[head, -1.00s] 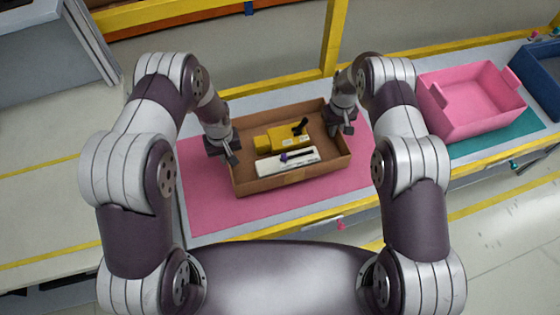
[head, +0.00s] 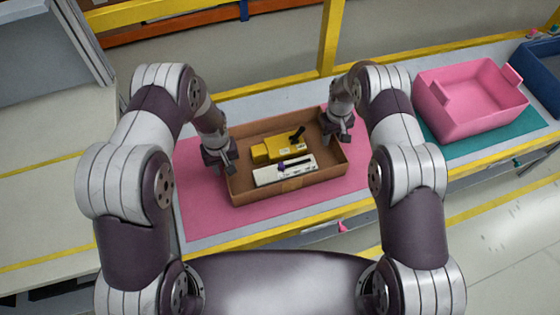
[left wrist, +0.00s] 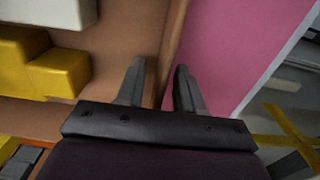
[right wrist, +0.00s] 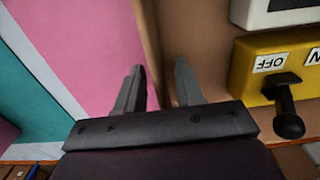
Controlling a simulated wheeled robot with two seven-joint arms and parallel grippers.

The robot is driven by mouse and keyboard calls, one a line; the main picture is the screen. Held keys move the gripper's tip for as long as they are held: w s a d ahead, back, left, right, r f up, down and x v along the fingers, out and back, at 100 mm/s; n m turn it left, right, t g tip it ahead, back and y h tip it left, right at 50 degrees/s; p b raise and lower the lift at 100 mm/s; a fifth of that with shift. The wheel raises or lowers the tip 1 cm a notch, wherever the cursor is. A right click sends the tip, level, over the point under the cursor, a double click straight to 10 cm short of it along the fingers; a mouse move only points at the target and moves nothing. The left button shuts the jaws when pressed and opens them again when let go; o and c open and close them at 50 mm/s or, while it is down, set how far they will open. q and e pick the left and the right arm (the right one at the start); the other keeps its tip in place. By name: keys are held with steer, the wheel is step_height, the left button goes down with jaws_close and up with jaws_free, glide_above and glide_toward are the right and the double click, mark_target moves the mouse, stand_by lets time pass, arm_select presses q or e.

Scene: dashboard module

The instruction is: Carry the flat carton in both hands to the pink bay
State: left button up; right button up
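The flat carton (head: 290,192) is a shallow open brown box over the pink mat (head: 265,217). Inside it lie a yellow block with a black lever (head: 287,147) and a white block (head: 285,171). The carton looks level. I cannot tell whether its base touches the mat.
A pink bin (head: 470,120) stands on a teal mat (head: 487,145) to the right. A dark blue bin (head: 540,85) is beyond it. A yellow post (head: 331,40) rises behind the bench, and a yellow rail (head: 290,230) runs along its front.

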arm_select(q)
steer(key=shift+s, duration=0.1)
arm_select(e)
steer(key=shift+s+r, duration=0.1)
arm_select(q)
step_height(320, 180, up, 12)
steer(key=shift+f, duration=0.1)
arm_select(e)
step_height(320, 180, up, 12)
stand_by(0.3)
stand_by(0.3)
